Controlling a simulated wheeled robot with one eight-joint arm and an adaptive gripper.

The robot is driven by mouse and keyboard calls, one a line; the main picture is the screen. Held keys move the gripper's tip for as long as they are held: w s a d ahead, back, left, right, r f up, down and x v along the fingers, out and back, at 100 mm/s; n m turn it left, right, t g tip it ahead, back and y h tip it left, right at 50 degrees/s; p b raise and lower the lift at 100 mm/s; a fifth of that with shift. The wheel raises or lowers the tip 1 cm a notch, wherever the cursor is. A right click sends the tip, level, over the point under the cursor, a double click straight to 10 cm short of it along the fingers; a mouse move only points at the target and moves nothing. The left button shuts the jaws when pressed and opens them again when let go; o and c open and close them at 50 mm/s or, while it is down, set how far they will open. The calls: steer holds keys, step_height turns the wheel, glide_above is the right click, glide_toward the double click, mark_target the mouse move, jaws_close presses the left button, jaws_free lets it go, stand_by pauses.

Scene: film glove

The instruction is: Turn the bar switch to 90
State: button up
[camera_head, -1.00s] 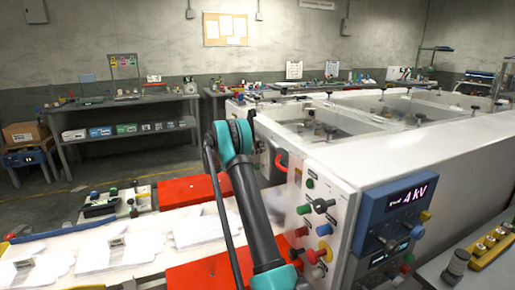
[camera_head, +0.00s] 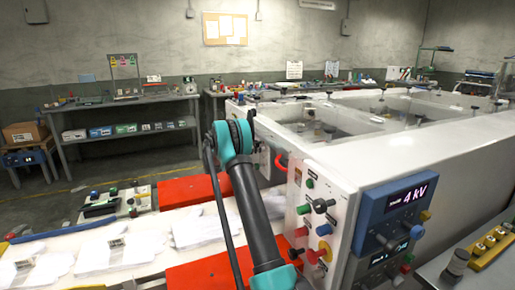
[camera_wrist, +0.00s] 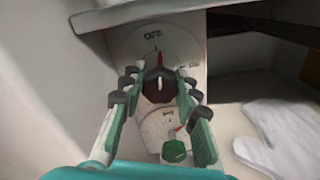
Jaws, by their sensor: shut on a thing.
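The bar switch (camera_wrist: 158,86) is a dark round knob with a pale line down its bar, on a light grey panel (camera_wrist: 143,43). "OFF" is printed above it, and a red pointer mark stands at its top, close to upright. My gripper (camera_wrist: 156,92) has its fingers on the left and right sides of the knob and is shut on it. In the head view my gripper and the bar switch are hidden behind the machine's side and my arm.
A green knob (camera_wrist: 174,151) with a red pointer sits just below the switch. A white glove (camera_wrist: 277,135) lies at right. In the head view, a control panel with a blue display unit (camera_head: 397,207) reading 4 kV stands right of my arm; red blocks (camera_head: 190,189) are left.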

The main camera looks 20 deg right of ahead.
steer(key=m, duration=1.2)
steer(key=shift+m, duration=1.9)
steer(key=shift+a, duration=0.1)
steer(key=o, duration=1.2)
steer(key=a, duration=1.2)
steer(key=shift+s, duration=0.2)
